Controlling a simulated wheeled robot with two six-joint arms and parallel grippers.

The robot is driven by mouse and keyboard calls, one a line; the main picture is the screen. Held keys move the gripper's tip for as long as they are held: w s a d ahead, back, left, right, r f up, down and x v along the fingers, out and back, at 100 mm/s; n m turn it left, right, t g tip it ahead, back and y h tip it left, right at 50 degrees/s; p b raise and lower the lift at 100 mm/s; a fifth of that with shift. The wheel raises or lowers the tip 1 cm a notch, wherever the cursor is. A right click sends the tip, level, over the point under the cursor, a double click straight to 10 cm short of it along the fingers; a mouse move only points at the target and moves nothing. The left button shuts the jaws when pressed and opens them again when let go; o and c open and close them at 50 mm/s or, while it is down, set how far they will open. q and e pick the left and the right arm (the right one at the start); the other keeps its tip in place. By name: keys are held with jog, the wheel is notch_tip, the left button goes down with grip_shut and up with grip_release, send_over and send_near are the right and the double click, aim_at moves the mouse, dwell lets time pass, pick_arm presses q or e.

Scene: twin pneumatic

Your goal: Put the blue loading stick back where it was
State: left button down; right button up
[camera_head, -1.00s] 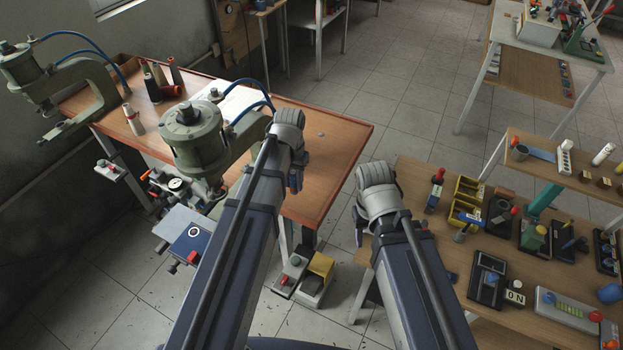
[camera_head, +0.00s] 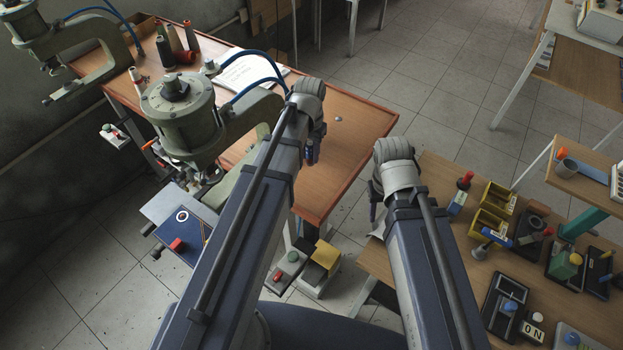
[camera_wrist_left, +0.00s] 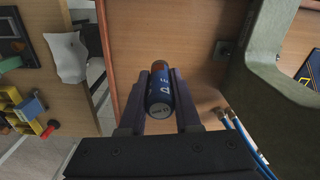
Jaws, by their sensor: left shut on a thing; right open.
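A blue cylinder with pale lettering and a reddish-brown end (camera_wrist_left: 160,92), looking like the blue loading stick, is clamped between the two dark fingers of my left gripper (camera_wrist_left: 160,100). In the head view my left gripper (camera_head: 312,150) hangs over the right part of the red-edged workbench, right of the green press (camera_head: 180,112); the stick is hard to make out there. My right gripper (camera_head: 376,205) is open, between the workbench and the right-hand table, its fingers partly hidden by its own wrist.
The red-edged workbench (camera_head: 350,125) carries thread spools (camera_head: 165,50) and a paper sheet (camera_head: 248,70). Its right part is mostly bare. The right-hand table (camera_head: 440,262) holds yellow bins (camera_head: 497,200), a blue piece beside them (camera_head: 528,239) and small devices. A yellow-topped box (camera_head: 325,255) is below.

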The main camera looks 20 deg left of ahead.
aim_at(310, 142)
pick_arm(q)
jog(key=f, duration=0.1)
jog(key=f+b, duration=0.2)
jog(key=shift+w, duration=0.25)
notch_tip(310, 142, up, 6)
jog(key=p, duration=0.5)
jog(key=shift+f, duration=0.2)
notch_tip(310, 142, down, 10)
jog(key=b, duration=1)
jog(key=shift+f, duration=0.2)
pick_arm(e)
notch_tip(310, 142, down, 8)
jog(key=shift+w, duration=0.2)
pick_arm(q)
jog(key=shift+f, duration=0.1)
jog(key=shift+f, duration=0.15)
jog(key=c, duration=0.6)
grip_release()
pick_arm(e)
jog(key=shift+f, duration=0.1)
